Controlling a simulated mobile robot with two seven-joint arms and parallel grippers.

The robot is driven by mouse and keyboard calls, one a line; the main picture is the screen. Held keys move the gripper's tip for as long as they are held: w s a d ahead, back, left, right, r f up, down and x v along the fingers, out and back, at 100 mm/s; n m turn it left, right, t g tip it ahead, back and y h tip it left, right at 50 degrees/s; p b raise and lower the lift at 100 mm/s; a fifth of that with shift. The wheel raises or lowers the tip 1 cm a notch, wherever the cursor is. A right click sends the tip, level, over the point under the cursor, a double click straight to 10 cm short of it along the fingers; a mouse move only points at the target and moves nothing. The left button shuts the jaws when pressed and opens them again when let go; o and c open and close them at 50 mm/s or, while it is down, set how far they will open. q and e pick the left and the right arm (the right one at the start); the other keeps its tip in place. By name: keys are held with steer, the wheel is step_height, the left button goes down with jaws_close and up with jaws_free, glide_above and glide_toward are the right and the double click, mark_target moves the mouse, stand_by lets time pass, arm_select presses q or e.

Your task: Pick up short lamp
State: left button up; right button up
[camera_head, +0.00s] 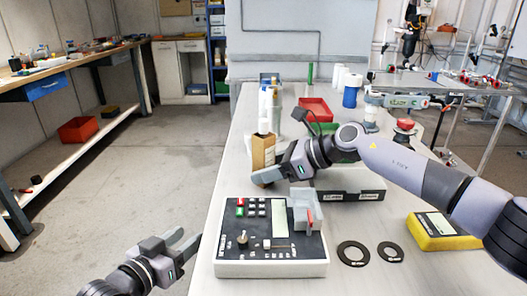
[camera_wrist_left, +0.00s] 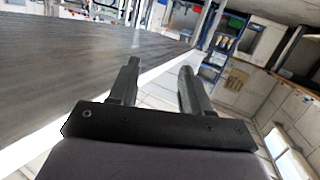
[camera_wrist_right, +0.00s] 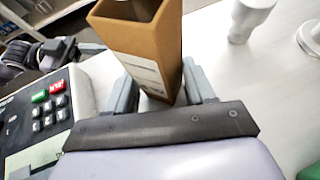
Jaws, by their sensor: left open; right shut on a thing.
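My right gripper (camera_head: 270,174) is shut on a brown cardboard box (camera_head: 263,150) with an open top and a white label. In the right wrist view the box (camera_wrist_right: 140,45) stands between the two fingers (camera_wrist_right: 162,88). Its inside is dark and I see no lamp in it. I cannot tell which thing is the short lamp. White cylinders (camera_head: 265,108) stand behind the box. My left gripper (camera_head: 187,250) is open and empty beside the table's left edge; its spread fingers show in the left wrist view (camera_wrist_left: 155,85).
A control box (camera_head: 271,240) with buttons and two black rings (camera_head: 353,253) lie on the near table (camera_head: 225,180). A black case (camera_head: 350,185) lies behind, under my right arm. A yellow meter (camera_head: 440,230) is at right, a red bin (camera_head: 315,108) further back. Floor at left is free.

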arm_select(q)
steer(key=w+r+m+h, duration=0.1)
steer(key=w+r, duration=0.4)
steer(key=r, duration=0.5)
steer(key=m+g+h, duration=0.1)
steer(key=m+h, duration=0.3)
steer(key=h, duration=0.1)
glide_toward(260, 123)
steer(key=shift+x, duration=5.5)
steer(key=c, duration=0.9)
